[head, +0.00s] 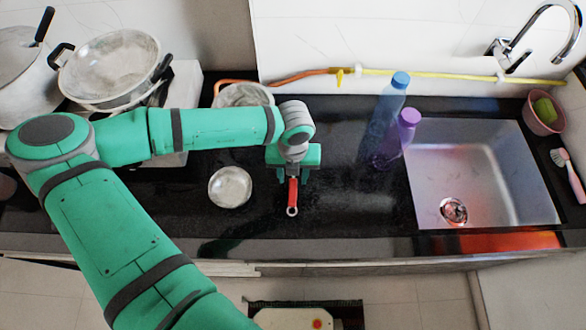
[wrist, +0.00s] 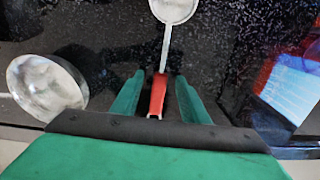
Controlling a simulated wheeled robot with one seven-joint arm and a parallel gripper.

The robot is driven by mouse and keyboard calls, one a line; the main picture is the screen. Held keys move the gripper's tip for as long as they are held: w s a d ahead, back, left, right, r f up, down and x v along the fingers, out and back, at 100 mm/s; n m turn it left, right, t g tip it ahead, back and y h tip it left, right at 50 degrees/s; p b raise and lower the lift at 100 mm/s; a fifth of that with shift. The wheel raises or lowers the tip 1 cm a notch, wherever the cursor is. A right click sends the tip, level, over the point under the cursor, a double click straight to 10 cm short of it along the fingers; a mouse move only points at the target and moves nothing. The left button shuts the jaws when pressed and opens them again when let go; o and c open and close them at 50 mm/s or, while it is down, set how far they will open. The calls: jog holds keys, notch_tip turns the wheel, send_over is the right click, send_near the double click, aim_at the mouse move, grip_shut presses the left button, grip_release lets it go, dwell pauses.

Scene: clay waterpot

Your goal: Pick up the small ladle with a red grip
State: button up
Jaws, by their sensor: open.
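The small ladle has a red grip (head: 292,191) with a metal ring at its end, pointing to the front of the black counter in the head view. In the wrist view the red grip (wrist: 158,95) lies between the two green fingers, and the metal shaft and round pale bowl (wrist: 173,10) extend to the top edge. My gripper (head: 293,174) is above the ladle, fingers apart on either side of the grip. In the wrist view my gripper (wrist: 160,92) shows a gap at each side of the grip. The ladle's bowl is hidden by my arm in the head view.
A small metal bowl (head: 230,187) stands left of the ladle. Blue (head: 388,108) and purple (head: 400,135) bottles stand to the right, before the sink (head: 480,175). A metal pan (head: 115,70) is at the back left. Counter between ladle and bottles is clear.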

jog(key=shift+f, duration=0.45)
grip_shut()
jog(key=shift+r, duration=0.1)
